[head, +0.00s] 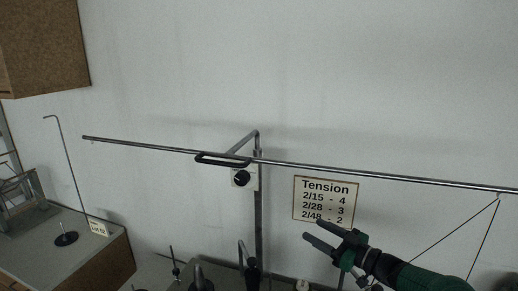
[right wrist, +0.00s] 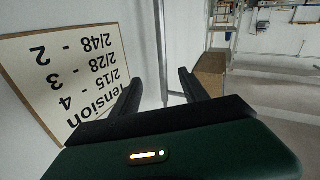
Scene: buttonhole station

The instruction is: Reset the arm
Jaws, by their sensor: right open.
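My right gripper (head: 311,230) shows at the lower right of the head view, on a dark green arm. Its two dark fingers point up and left, below and partly in front of the tension sign (head: 325,188). The fingers are apart with nothing between them. In the right wrist view the open fingers (right wrist: 160,85) stand against the wall and a vertical metal post, and the sign (right wrist: 65,65) appears upside down at the left. My left gripper is in neither view.
A long metal rod (head: 380,174) crosses the head view, with a black loop handle (head: 222,160) and a dial (head: 241,178) near its post. A brown cabinet (head: 40,45) hangs upper left.

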